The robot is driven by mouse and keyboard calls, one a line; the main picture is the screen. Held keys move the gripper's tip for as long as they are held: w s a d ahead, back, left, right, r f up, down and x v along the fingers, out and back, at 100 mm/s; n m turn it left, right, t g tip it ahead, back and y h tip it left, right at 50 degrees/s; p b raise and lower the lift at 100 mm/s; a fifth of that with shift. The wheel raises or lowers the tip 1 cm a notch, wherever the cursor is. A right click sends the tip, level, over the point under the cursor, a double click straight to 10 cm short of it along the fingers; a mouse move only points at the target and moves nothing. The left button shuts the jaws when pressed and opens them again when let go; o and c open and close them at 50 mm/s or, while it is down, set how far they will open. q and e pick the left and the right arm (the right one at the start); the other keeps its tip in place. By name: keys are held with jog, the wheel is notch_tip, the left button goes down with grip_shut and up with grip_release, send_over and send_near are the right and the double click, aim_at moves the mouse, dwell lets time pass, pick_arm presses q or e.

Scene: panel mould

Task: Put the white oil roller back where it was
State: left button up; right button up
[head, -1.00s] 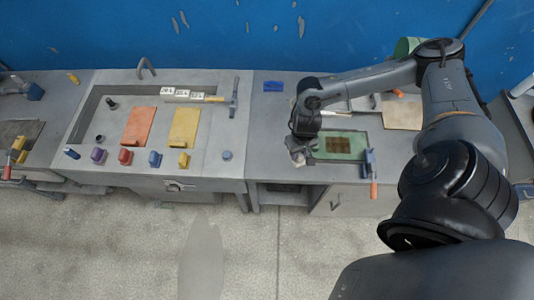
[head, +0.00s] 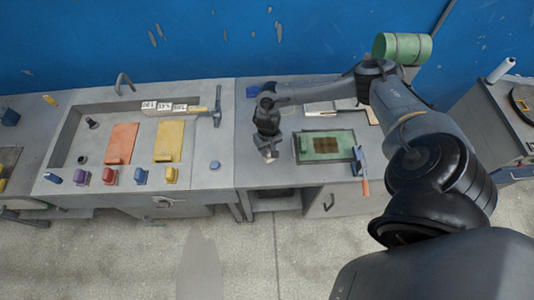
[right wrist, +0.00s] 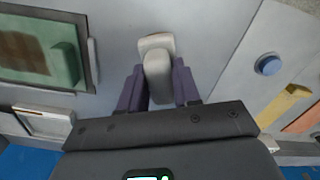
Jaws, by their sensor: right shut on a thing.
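The white oil roller, a pale off-white piece with a wider rounded end, is between the two dark fingers of my right gripper (right wrist: 160,88) in the right wrist view (right wrist: 157,62). My right gripper is shut on it. In the head view, my right gripper (head: 268,150) is over the grey bench, left of the green framed panel (head: 326,145), with the pale piece small at its tip. I cannot tell whether the piece touches the bench. My left gripper is not in view.
A round blue knob (head: 214,165) and a hammer (head: 217,108) are to the left. A white cylinder (head: 500,71) lies on the far-right cart. Bench around my right gripper is clear.

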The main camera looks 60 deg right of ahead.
jog(key=shift+w+f, duration=0.1)
jog(key=shift+f, duration=2)
jog(key=o, duration=1)
jog(key=shift+f, duration=0.1)
